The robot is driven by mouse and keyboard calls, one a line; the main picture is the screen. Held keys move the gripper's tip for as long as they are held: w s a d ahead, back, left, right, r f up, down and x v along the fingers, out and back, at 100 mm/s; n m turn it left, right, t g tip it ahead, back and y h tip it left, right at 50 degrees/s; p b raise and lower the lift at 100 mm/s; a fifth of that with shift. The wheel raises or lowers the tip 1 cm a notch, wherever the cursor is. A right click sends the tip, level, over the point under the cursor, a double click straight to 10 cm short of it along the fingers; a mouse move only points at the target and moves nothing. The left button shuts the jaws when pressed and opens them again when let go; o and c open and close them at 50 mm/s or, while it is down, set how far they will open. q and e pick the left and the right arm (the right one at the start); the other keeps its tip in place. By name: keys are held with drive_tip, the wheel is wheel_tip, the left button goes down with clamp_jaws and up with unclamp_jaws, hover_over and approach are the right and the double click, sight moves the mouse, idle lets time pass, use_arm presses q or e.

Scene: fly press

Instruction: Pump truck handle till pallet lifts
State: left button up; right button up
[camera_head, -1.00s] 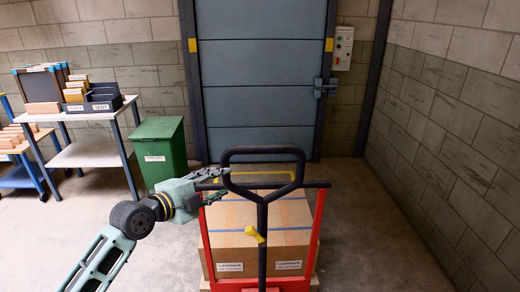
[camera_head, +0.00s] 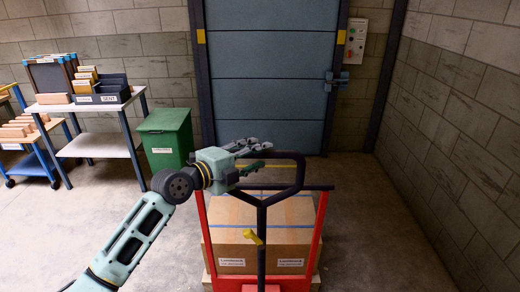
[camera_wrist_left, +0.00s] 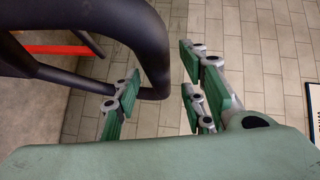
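The pump truck's dark handle loop (camera_head: 302,172) stands upright at the centre of the head view, with a yellow lever (camera_head: 253,237) on its shaft. My left gripper (camera_head: 258,154) is at the loop's upper left part and hides some of it. In the left wrist view, the gripper's fingers (camera_wrist_left: 160,98) are apart, and a bend of the dark handle (camera_wrist_left: 152,55) shows between them. I cannot tell whether they touch it. The boxed pallet load (camera_head: 285,215) sits behind the red truck frame (camera_head: 321,225). My right gripper is not in view.
A green bin (camera_head: 165,138) stands at the left, beside a table (camera_head: 88,108) with trays and a blue cart (camera_head: 45,168). A blue door (camera_head: 268,75) closes the back. The floor right of the truck is clear up to the brick wall.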

use_arm(q)
drive_tip(key=shift+x, duration=1)
clamp_jaws()
drive_tip(key=shift+f, duration=0.1)
